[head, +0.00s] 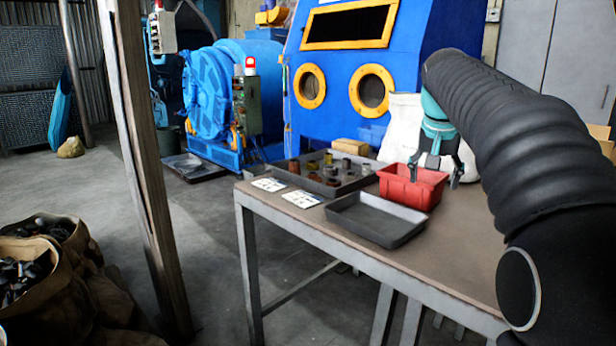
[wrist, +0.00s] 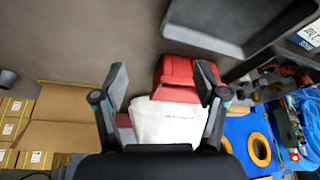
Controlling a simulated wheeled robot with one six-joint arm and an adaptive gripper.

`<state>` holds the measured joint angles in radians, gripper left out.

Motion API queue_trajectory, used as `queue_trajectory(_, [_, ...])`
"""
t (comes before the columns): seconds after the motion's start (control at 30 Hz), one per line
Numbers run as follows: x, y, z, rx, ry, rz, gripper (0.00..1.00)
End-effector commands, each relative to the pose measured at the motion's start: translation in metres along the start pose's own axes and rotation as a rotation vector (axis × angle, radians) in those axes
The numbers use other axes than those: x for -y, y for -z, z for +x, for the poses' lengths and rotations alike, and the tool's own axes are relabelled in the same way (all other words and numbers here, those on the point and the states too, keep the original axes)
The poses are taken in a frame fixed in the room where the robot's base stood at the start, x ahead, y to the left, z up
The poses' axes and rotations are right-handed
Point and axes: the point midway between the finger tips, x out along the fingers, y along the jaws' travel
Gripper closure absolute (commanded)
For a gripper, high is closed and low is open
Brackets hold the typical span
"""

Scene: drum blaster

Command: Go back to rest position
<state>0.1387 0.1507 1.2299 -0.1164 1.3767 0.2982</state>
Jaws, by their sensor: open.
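My gripper (head: 436,172) hangs at the right end of the table (head: 455,240), with its fingers apart and nothing between them. In the head view it overlaps the right part of the red bin (head: 398,192); I cannot tell how high above it. In the wrist view my fingers (wrist: 163,78) are spread, and the red bin (wrist: 172,72) shows beyond them. My black-sleeved arm covers the right side of the head view and hides part of the table.
Two label cards (head: 302,199) lie near the table's left edge. A white sack (head: 401,125) and blue cabinet (head: 340,80) stand behind. A post (head: 146,170) rises at left.

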Motion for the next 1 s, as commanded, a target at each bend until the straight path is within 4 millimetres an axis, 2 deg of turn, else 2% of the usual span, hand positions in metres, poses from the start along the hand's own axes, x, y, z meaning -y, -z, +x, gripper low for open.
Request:
queue_trajectory(0.27, [0.001, -0.044, -0.011, -0.01, 0.027, -0.058, 0.28])
queue_trajectory(0.37, [0.001, -0.068, -0.014, -0.015, 0.041, -0.089, 0.28])
queue_trajectory(0.47, [-0.001, -0.102, -0.016, -0.023, 0.06, -0.127, 0.28])
queue_trajectory(0.67, [-0.009, -0.183, -0.009, -0.041, 0.101, -0.214, 0.28])
queue_trajectory(0.83, [-0.019, -0.256, 0.008, -0.06, 0.136, -0.283, 0.28])
queue_trajectory(1.0, [-0.029, -0.322, 0.033, -0.076, 0.166, -0.344, 0.28])
